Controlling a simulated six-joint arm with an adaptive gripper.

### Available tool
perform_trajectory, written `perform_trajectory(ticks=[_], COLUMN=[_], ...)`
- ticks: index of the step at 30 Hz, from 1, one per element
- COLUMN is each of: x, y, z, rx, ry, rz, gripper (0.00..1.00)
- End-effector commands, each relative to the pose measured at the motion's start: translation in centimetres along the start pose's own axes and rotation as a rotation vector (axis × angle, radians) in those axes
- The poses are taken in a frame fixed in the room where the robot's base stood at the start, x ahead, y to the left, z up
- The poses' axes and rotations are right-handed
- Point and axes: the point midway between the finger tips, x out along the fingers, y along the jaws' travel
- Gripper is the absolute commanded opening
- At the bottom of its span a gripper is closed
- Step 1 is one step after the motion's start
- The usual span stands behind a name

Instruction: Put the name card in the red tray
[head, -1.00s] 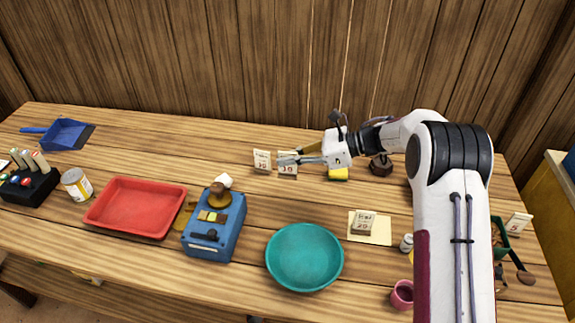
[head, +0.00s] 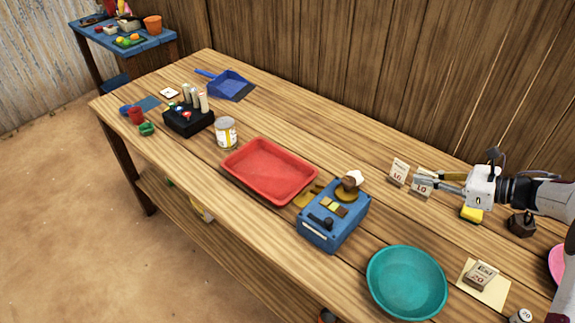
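The red tray (head: 232,168) lies empty on the wooden table, left of the blue scale. My gripper (head: 416,176) is at the back right, its fingers reaching left over a small standing card marked 10 (head: 422,189). I cannot tell whether the fingers hold this card or how far apart they are. Another standing card (head: 399,171) is just left of it. No lettering is readable enough to tell which is the name card.
A blue scale (head: 318,237) and teal bowl (head: 407,248) stand at the front right. A tin (head: 226,133), black holder (head: 190,122) and blue dustpan (head: 230,84) are beyond the tray. The back strip between dustpan and cards is clear.

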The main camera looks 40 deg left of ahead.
Motion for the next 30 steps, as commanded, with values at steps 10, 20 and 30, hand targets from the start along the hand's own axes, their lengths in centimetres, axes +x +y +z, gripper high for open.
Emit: perform_trajectory(ticks=[10, 20, 30], x=[6.2, 14.9, 23.4], y=[0.6, 2.5, 6.1], z=[2.8, 6.7, 10.5], rx=[-0.015, -0.022, -0.017], ry=[-0.003, -0.007, -0.009], rz=[-0.006, -0.020, -0.030], gripper=[0.00, 0.00, 0.00])
